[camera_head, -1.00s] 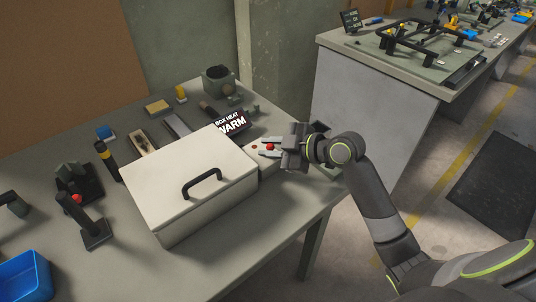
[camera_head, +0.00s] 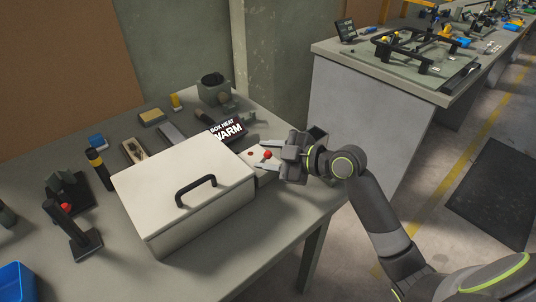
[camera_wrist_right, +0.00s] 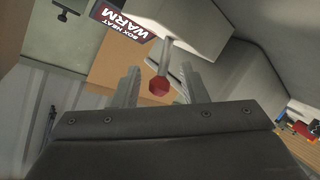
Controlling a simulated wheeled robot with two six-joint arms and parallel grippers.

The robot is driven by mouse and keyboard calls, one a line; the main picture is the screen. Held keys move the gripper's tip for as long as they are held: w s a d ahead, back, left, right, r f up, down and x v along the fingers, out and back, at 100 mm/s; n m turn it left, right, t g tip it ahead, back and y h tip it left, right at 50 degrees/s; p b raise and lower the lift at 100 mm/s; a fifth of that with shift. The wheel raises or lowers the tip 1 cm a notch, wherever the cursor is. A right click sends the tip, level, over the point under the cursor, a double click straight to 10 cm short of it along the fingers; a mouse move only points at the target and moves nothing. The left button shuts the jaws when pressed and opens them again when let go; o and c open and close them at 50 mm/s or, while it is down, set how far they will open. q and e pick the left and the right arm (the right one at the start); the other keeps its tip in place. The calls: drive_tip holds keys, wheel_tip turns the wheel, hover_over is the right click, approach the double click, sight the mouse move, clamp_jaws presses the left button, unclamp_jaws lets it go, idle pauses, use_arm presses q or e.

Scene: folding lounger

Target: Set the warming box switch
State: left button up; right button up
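The warming box (camera_head: 165,190) is a cream case with a closed lid and black handle, on the grey table. A dark sign (camera_head: 228,129) behind it reads "BOX HEAT WARM"; it also shows in the right wrist view (camera_wrist_right: 125,20). The switch (camera_head: 267,154) is a lever with a red tip at the box's right side. In the right wrist view the red tip (camera_wrist_right: 159,86) sits between my finger pads, with a gap on each side. My right gripper (camera_head: 272,156) is open around the lever. My left gripper is out of view.
A black stand with a red button (camera_head: 70,215), a yellow-banded cylinder (camera_head: 98,165) and a blue bin (camera_head: 15,285) are to the left. A grey pot (camera_head: 215,88) stands behind. A second bench (camera_head: 375,100) is at the right. The table's front is clear.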

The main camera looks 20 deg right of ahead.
idle(0.4)
drive_tip(key=v, duration=1.7)
drive_tip(key=shift+s+d, duration=0.15)
drive_tip(key=shift+f, duration=0.1)
idle(0.6)
